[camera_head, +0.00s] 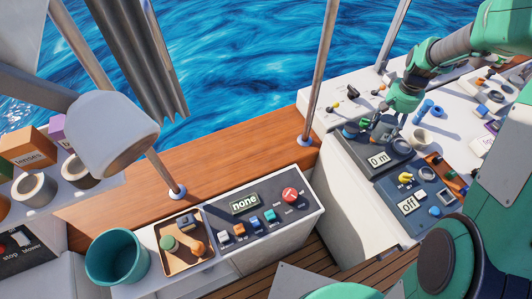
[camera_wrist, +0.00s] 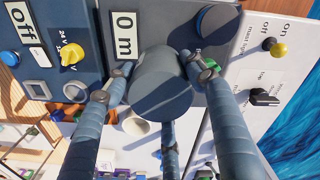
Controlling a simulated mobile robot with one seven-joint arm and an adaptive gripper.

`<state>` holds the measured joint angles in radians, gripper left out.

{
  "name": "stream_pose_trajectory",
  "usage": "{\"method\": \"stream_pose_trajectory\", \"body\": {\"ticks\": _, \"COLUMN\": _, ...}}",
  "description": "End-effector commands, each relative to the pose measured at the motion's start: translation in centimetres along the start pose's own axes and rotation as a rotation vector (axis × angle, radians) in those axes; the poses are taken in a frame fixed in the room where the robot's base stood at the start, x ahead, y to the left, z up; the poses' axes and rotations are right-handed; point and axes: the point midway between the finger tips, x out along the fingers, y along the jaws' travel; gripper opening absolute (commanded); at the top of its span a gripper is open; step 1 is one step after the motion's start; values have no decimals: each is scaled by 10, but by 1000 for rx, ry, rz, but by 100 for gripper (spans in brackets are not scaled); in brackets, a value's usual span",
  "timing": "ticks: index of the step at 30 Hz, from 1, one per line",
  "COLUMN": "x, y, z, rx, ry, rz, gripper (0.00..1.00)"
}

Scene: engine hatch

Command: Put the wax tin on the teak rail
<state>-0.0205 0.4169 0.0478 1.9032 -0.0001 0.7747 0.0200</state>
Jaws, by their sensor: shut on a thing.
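My gripper (camera_head: 384,122) is at the right in the head view, above the console with the "0 m" display. In the wrist view, its fingers (camera_wrist: 160,82) are closed around a dark blue-grey round tin (camera_wrist: 160,88), which looks like the wax tin. No label shows on it. In the head view the tin is small and mostly hidden by the fingers. The teak rail (camera_head: 240,135) is a broad orange-brown plank along the water side, left of my gripper. Its visible top is bare apart from the metal posts.
Metal posts (camera_head: 320,75) rise from the rail. The "none" switch panel (camera_head: 255,215), a tray with small items (camera_head: 187,262) and a teal bucket (camera_head: 115,258) are in front of it. The "0 m" console (camera_head: 372,163) and a cream cup (camera_head: 421,138) are close to my gripper.

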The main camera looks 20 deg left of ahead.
Motion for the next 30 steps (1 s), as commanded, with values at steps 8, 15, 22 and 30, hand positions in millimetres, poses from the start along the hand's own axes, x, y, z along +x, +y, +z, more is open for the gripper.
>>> {"method": "stream_pose_trajectory", "body": {"ticks": 8, "x": -10, "y": -64, "z": -5, "rx": -7, "ry": 2, "rz": 0, "gripper": 16}}
{"method": "stream_pose_trajectory", "body": {"ticks": 15, "x": -8, "y": -133, "z": 1, "rx": -6, "ry": 0, "rz": 0, "gripper": 16}}
{"method": "stream_pose_trajectory", "body": {"ticks": 22, "x": 9, "y": -194, "z": 20, "rx": 7, "ry": 0, "rz": 0, "gripper": 16}}
{"method": "stream_pose_trajectory", "body": {"ticks": 30, "x": 37, "y": -260, "z": 54, "rx": 28, "ry": -1, "rz": 1, "gripper": 16}}
